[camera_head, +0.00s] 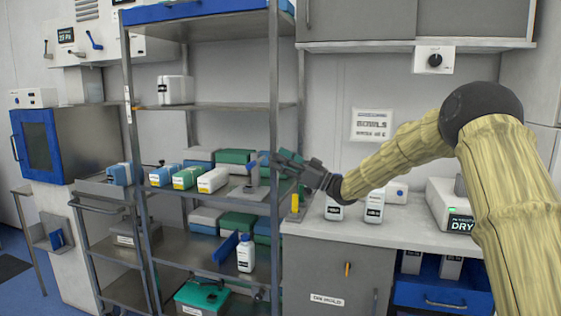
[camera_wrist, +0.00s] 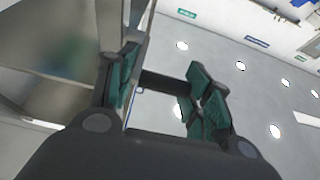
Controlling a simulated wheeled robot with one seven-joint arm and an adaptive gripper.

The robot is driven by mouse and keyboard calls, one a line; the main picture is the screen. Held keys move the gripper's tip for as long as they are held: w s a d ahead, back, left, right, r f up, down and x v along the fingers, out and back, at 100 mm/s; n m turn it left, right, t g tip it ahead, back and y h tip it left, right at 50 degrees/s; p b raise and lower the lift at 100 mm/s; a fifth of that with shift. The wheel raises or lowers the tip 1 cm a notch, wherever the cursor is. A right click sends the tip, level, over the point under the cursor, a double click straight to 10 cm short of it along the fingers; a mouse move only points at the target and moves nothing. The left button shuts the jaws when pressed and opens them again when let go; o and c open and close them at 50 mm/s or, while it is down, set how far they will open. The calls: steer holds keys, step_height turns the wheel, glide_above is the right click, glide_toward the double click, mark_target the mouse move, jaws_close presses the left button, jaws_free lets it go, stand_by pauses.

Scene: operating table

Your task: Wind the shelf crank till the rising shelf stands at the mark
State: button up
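My gripper (camera_head: 283,160) is at the right front post of the metal rack, pointing left. In the wrist view its teal-padded fingers (camera_wrist: 163,92) are wide apart, with no handle clearly between them. A blue handle-like piece (camera_head: 254,163) shows just left of the fingertips, above a grey block on the middle shelf. It may be the crank; I cannot tell whether the gripper touches it. The middle shelf (camera_head: 215,201) bears several white, green and blue boxes. Which shelf rises is unclear. A white label (camera_head: 128,108) on the left front post may be the mark.
A counter (camera_head: 405,233) with white bottles (camera_head: 374,206) and a device reading DRY (camera_head: 459,222) stands right of the rack. A yellow upright piece (camera_head: 295,194) is near the post. A blue-doored cabinet (camera_head: 40,146) stands at left.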

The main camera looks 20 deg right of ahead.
steer(key=shift+s+a, duration=0.1)
steer(key=shift+a, duration=0.05)
steer(key=shift+c, duration=0.7)
steer(key=shift+p, duration=0.45)
